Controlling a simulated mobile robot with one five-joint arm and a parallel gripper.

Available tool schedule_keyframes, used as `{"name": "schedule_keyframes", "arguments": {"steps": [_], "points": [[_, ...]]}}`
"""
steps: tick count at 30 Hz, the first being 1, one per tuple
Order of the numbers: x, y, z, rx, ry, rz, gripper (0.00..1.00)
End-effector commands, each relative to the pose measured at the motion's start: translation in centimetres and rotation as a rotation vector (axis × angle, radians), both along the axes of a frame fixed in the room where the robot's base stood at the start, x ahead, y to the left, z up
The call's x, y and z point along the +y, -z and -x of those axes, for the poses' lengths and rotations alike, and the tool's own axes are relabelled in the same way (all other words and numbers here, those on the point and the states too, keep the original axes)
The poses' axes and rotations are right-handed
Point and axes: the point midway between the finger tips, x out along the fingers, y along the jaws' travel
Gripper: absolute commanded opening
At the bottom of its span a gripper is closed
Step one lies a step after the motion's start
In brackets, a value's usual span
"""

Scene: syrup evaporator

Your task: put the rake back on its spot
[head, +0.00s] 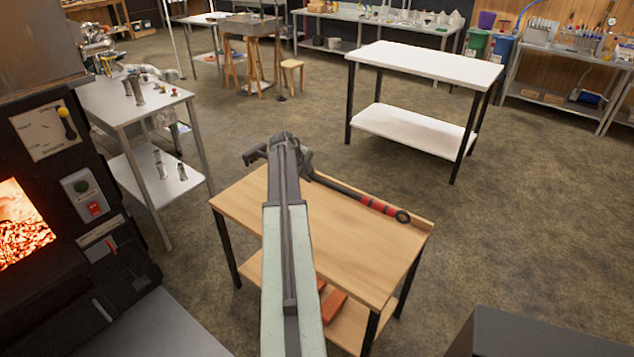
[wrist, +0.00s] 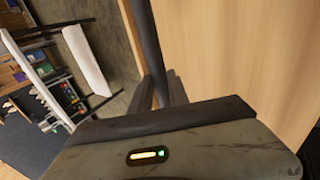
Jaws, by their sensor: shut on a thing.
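The rake (head: 345,189) is a dark rod with red bands at its handle end. It runs along the far edge of the wooden-topped table (head: 345,240), handle to the right. A dark piece juts out left of my gripper, probably the rake's head. My gripper (head: 288,147) is shut on the rod left of the handle, over the table's far edge. In the wrist view the rod (wrist: 147,50) runs up from my gripper (wrist: 155,120), beside the wooden top (wrist: 235,50). I cannot tell whether the rake touches the table. My arm hides part of the tabletop.
A furnace (head: 85,200) with a glowing opening stands at the left, and a metal side table (head: 130,102) with small metal vessels is beyond it. A white table (head: 425,62) stands behind right. Orange things (head: 332,302) lie on the wooden table's lower shelf.

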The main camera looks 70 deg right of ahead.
Motion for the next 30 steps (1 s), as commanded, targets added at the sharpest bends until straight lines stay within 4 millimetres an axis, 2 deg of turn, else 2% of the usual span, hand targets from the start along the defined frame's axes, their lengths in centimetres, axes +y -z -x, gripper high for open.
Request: {"name": "schedule_keyframes", "arguments": {"steps": [1,4,14,20,30], "points": [[-0.8,0.5,1.2,-0.002,0.018,-0.001,0.00],[-1.6,0.6,2.7,-0.004,0.038,-0.004,0.00],[-1.7,1.2,3.0,-0.004,0.042,-0.004,0.00],[-1.7,3.3,2.9,-0.004,0.040,-0.003,0.00],[-1.6,8.0,2.9,-0.003,0.039,-0.004,0.00]]}}
